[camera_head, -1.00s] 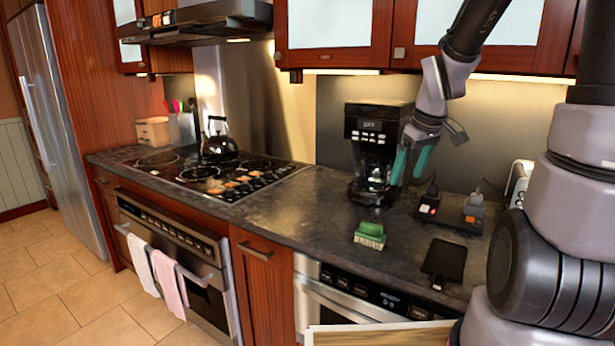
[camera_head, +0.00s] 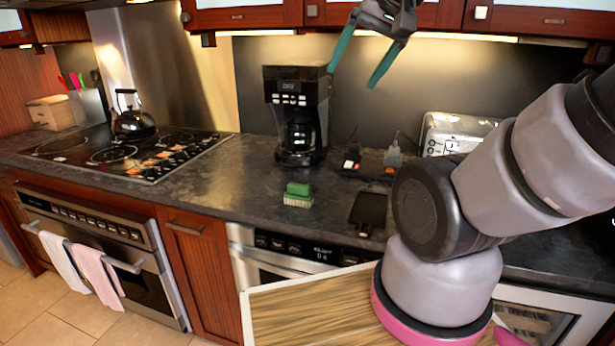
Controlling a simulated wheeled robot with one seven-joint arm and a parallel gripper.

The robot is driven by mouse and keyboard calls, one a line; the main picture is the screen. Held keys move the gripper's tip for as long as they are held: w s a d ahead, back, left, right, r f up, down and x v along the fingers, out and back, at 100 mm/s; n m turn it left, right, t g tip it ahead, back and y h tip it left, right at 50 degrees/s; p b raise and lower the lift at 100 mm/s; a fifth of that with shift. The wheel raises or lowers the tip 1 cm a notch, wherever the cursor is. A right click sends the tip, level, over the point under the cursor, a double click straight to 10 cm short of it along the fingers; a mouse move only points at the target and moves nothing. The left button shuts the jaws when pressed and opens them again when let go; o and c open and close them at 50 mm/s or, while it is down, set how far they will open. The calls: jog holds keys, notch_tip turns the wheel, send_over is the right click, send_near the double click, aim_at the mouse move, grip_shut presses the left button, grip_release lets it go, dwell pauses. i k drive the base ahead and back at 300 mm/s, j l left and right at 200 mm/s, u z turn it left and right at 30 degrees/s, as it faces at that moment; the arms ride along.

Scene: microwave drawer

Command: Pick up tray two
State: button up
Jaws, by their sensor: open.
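I cannot tell for sure which thing is tray two. A flat dark slab with a short handle (camera_head: 368,211) lies on the counter, right of a green brush (camera_head: 298,195). A low dark holder (camera_head: 377,170) stands behind it, with small red-and-white and orange-topped items in it. A wood-grain panel with a pale edge (camera_head: 310,308) shows at the bottom, partly hidden by my body. My gripper (camera_head: 353,77) is at the top, with its teal fingers spread and nothing between them. It hangs above the counter, apart from these things.
A black coffee maker (camera_head: 297,115) stands left of my gripper, and a silver toaster (camera_head: 455,133) stands at the right. A kettle (camera_head: 132,122) sits on the cooktop at the left. Upper cabinets (camera_head: 415,14) are close behind my gripper. The counter between cooktop and brush is clear.

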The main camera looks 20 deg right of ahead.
aim_at(369, 209)
jog(key=j+z, duration=0.7)
jog(key=z, duration=0.15)
jog(key=l+z, duration=0.15)
jog(key=l, duration=0.45)
jog(key=i+l+z, duration=0.15)
jog(key=l, duration=0.45)
